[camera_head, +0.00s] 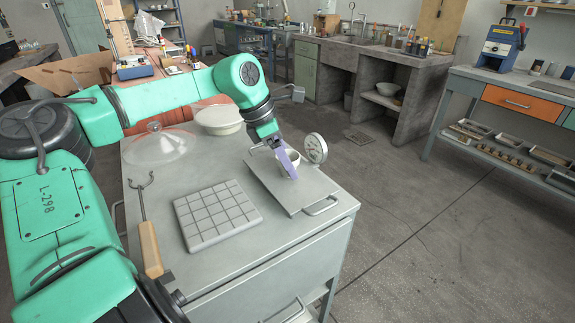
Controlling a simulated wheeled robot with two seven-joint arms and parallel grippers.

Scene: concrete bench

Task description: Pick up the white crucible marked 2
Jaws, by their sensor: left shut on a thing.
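The white crucible (293,156) shows as a small pale cup at the far right of the grey bench top, over the metal tray (314,187). Its mark is too small to read. My left gripper (289,166) reaches down from my green arm, and its purple fingers are shut on the crucible, hiding part of it. I cannot tell whether the crucible touches the tray or is lifted off it. My right gripper is not in view.
A round dial gauge (315,148) stands close to the right of the crucible. A gridded grey block (216,215) lies mid-bench. Wood-handled tongs (149,240), a clear glass dome (157,147) and a white bowl (219,121) lie to the left. The bench's front right corner is clear.

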